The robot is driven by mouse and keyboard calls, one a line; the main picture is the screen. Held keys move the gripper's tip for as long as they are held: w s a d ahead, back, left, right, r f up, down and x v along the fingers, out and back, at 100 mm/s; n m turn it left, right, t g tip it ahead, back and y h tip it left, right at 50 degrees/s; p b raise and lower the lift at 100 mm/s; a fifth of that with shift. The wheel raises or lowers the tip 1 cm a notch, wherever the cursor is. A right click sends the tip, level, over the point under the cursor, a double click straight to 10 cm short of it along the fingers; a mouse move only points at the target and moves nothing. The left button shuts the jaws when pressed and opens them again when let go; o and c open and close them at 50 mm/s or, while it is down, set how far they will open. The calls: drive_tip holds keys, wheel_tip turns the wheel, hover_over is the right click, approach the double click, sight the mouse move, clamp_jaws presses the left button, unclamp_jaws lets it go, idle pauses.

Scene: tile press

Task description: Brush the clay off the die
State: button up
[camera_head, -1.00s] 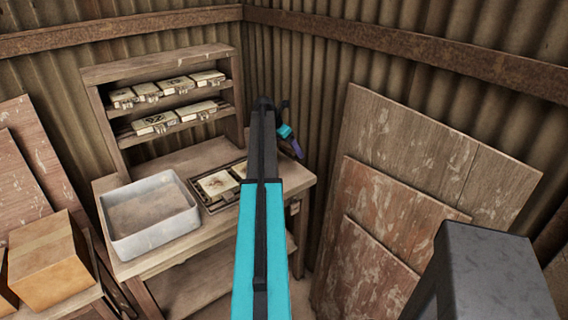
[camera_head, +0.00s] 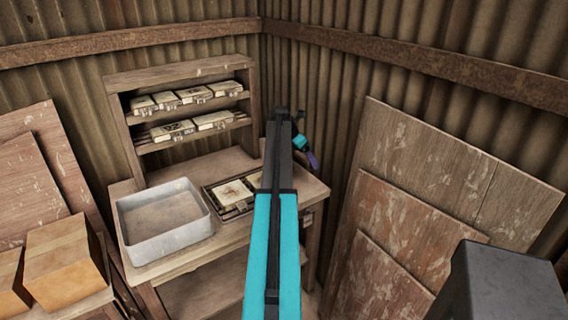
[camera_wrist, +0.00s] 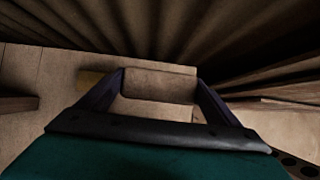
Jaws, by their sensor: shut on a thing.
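The die (camera_head: 232,193) lies open on the bench in the head view, two pale plates in a dark frame. The nearer plate has brown marks that look like clay; my arm covers part of its right side. In the wrist view my gripper (camera_wrist: 160,78) is shut on a brown block, apparently the brush (camera_wrist: 158,86). Its bristles cannot be made out. The brush is hidden in the head view.
A grey tray (camera_head: 123,225) stands on the bench (camera_head: 225,242), left of the die. Several closed cases sit on the shelf (camera_head: 205,132) behind. Boards (camera_head: 425,180) lean on the right wall. Cardboard boxes (camera_head: 65,265) stand at the lower left.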

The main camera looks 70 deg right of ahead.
drive_tip(key=shift+r+p, duration=3.1)
drive_tip(key=shift+r, duration=0.1)
